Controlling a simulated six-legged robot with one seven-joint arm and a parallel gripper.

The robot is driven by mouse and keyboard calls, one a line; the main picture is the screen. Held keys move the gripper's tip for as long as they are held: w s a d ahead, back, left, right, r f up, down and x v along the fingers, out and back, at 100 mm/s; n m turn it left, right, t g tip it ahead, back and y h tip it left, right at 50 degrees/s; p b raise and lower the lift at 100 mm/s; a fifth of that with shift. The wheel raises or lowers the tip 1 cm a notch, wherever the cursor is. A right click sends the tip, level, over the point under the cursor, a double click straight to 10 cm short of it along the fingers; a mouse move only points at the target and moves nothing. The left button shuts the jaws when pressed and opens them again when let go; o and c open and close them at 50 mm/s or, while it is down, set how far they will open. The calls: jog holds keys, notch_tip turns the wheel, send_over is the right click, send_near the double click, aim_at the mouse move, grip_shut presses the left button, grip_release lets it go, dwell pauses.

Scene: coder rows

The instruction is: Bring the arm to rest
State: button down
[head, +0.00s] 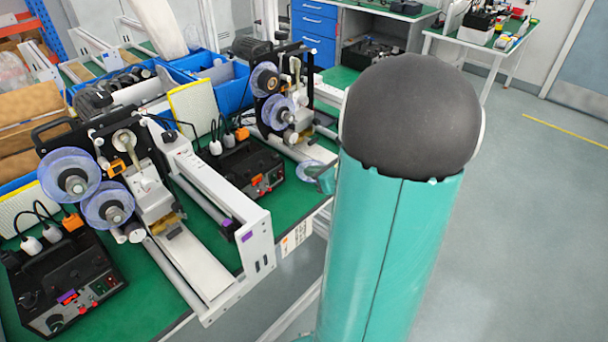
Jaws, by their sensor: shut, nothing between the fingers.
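My arm stands large at the right of the middle in the head view, a teal link with a dark rounded cap on top. It hides part of the bench edge and the floor behind it. My gripper does not show in this view. A small teal piece shows just left of the arm link at the bench edge; I cannot tell what it belongs to.
A green-topped bench (130,290) on the left carries two coding machines with clear reels (70,175), black control boxes (65,285) and blue bins (215,80). Blue drawers (314,35) and another table (478,38) stand behind. Grey floor (530,220) is clear at right.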

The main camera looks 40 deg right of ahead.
jog(key=shift+s+r, duration=0.55)
jog(key=shift+s, duration=0.15)
